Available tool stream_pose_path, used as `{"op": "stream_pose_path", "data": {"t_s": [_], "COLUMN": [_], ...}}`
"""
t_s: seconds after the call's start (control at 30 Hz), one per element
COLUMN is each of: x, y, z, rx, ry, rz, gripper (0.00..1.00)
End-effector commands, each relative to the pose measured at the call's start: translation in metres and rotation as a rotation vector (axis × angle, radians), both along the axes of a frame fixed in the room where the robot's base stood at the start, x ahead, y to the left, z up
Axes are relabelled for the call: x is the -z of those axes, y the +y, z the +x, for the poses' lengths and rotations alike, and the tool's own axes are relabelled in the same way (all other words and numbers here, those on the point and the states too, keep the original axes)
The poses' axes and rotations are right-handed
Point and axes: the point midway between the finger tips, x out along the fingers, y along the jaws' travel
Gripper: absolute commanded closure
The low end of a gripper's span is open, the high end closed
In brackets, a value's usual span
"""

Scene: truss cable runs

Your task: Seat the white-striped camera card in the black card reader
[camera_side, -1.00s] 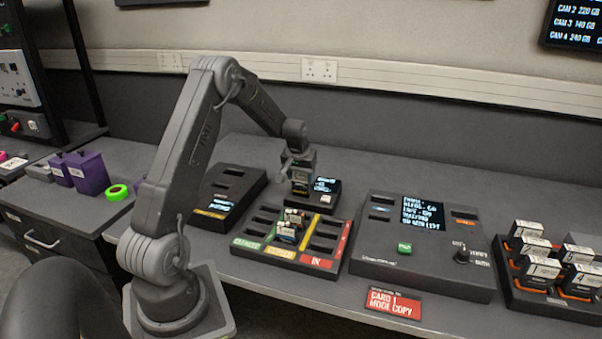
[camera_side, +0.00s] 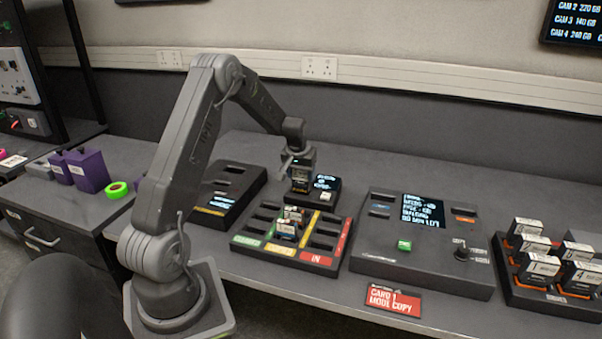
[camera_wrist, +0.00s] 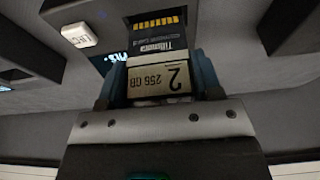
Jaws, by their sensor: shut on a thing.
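My gripper (camera_side: 300,178) hangs pointing down over a small black unit with a lit screen (camera_side: 326,183), which looks like the card reader. In the wrist view my gripper (camera_wrist: 158,82) is shut on a card (camera_wrist: 160,45). The card has a black body, gold contacts at its far end and a pale label reading 2 and 256 GB. The blue-grey fingers grip its sides near the label. In the side view the fingers and card overlap the reader's left part. I cannot tell whether the card touches a slot, and the slot is hidden.
A sorting tray (camera_side: 243,241) with green, yellow and red labels stands in front, holding a few cards. A slotted unit (camera_side: 236,178) is to the left. A large console (camera_side: 370,262) and a rack of several cards (camera_side: 556,305) stand to the right.

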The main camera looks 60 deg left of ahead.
Motion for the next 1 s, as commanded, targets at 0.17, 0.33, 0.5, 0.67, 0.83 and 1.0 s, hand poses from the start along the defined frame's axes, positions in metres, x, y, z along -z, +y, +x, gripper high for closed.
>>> {"op": "stream_pose_path", "data": {"t_s": [0.17,0.33,0.5,0.67,0.83,1.0], "x": [-0.0001,0.0000,0.0022,0.0057,0.0077,0.0077], "y": [0.0000,0.0001,0.0001,0.0002,0.0002,0.0001], "z": [0.0000,0.0001,0.0001,0.0002,0.0002,0.0001], "rx": [0.000,0.000,0.000,0.000,0.000,0.000], "ry": [-0.001,-0.001,0.000,-0.001,-0.001,-0.001], "rz": [0.001,0.001,0.000,0.001,0.001,0.001], "gripper": [0.65,0.65,0.65,0.65,0.65,0.65]}}
